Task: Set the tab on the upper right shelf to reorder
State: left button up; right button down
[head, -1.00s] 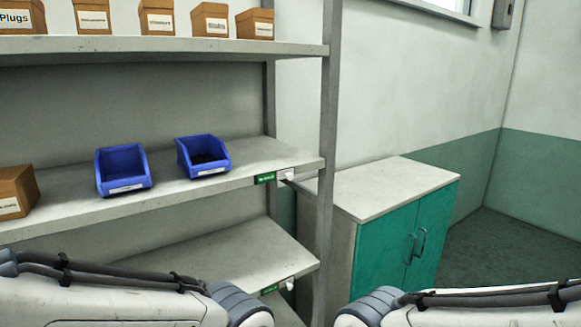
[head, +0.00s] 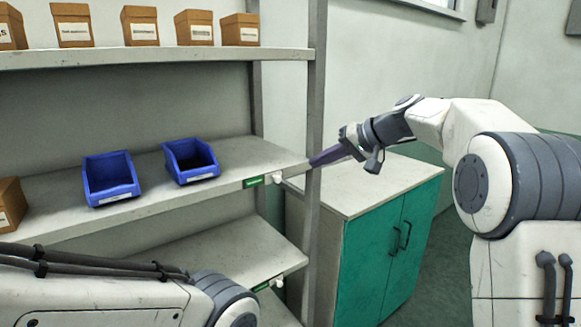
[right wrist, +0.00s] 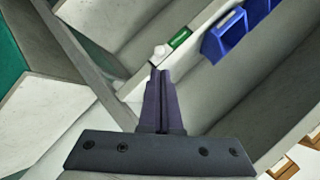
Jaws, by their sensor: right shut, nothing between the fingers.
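The tab on the edge of the shelf with the blue bins has a green face (head: 254,182) and a white knob (head: 278,179) at its right. In the right wrist view, the green face (right wrist: 180,39) and the white knob (right wrist: 161,50) lie just past my fingertips. My right gripper (head: 313,163) is shut and empty, its dark fingers pointing left by the shelf's right post. In the right wrist view, the gripper's closed fingers (right wrist: 160,74) seem apart from the knob. The wording on the green face is too small to read. My left gripper is out of view.
The grey post (head: 315,110) stands close to my right fingertips. Two blue bins (head: 110,178) (head: 191,161) sit on the shelf. A lower shelf has a similar green tab (head: 262,287). A green cabinet (head: 375,250) stands at the right.

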jog(key=shift+t+y, duration=0.3)
jog(key=shift+t, duration=0.2)
jog(key=w+d+r, duration=0.2)
jog(key=shift+w+d+r, duration=0.1)
jog(key=shift+w+d, duration=0.1)
jog(key=shift+d, duration=0.15)
jog(key=p, duration=0.5)
send_near(275, 176)
jog(key=w, duration=0.1)
jog(key=w+a+f, duration=0.1)
jog(key=w+a, duration=0.1)
jog(key=shift+w+a+f, duration=0.1)
jog(key=shift+a+f, duration=0.15)
jog(key=shift+f, duration=0.05)
jog(key=shift+a+f, duration=0.35)
jog(key=shift+f, duration=0.15)
